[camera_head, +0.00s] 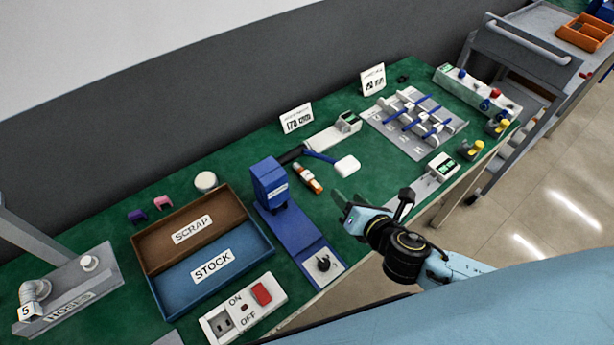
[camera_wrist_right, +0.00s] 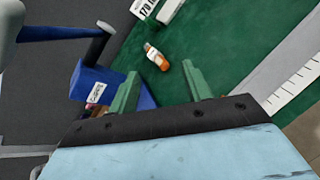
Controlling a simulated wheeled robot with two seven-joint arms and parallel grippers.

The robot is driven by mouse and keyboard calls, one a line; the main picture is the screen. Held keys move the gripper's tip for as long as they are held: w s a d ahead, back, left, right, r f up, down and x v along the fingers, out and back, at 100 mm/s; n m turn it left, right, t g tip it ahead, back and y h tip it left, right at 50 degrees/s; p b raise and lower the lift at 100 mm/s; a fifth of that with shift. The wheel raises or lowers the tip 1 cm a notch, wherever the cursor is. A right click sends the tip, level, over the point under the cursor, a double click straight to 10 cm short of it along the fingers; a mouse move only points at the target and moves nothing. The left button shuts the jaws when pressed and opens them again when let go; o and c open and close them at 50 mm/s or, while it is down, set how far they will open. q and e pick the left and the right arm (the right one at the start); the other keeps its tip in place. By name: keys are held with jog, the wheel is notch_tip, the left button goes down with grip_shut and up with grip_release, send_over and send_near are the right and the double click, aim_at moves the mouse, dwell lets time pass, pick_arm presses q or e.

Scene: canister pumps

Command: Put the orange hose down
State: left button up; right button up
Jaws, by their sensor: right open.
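An orange and white cylindrical piece (camera_head: 308,178) lies on the green bench top, right of the blue stand. It is the only orange thing near my right gripper, and I cannot tell whether it is the hose. It also shows in the right wrist view (camera_wrist_right: 157,58), beyond the fingertips and apart from them. My right gripper (camera_head: 343,207) is over the front part of the bench, right of the blue stand. In the right wrist view its two green fingers (camera_wrist_right: 160,84) are apart with nothing between them. My left gripper is not in view.
The blue stand (camera_head: 270,184) is left of my right gripper. A white-headed tool with a blue handle (camera_head: 347,166) is behind it. The scrap and stock tray (camera_head: 148,284), hose rack (camera_head: 85,290) and switch box (camera_head: 240,315) are to the left. Green bench around the orange piece is partly clear.

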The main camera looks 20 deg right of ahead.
aim_at(316, 185)
jog(key=n, duration=0.2)
jog(key=f+n+y, duration=0.1)
jog(key=n, duration=0.1)
jog(key=shift+w+f+n, duration=0.1)
jog(key=shift+w+n, duration=0.05)
jog(key=shift+n, duration=0.15)
jog(key=n+y, duration=0.1)
jog(key=n, duration=0.1)
jog(key=f+n, duration=0.1)
jog(key=n, duration=0.1)
jog(key=shift+f+g+y, duration=0.15)
jog(key=shift+g+y, duration=0.15)
jog(key=shift+y, duration=0.1)
jog(key=shift+w+a+f+n, duration=0.1)
jog(key=shift+a+f+n, duration=0.1)
jog(key=shift+n, duration=0.2)
jog(key=b+x, duration=0.2)
jog(key=x, duration=0.5)
jog(key=shift+f+b, duration=0.1)
jog(key=shift+b, duration=0.2)
jog(key=b+x, duration=0.2)
jog(key=x, duration=0.3)
jog(key=shift+w+a+f+b, duration=0.1)
jog(key=shift+w+a+b, duration=0.1)
jog(key=shift+w+b, duration=0.1)
jog(key=shift+c, duration=0.4)
grip_shut()
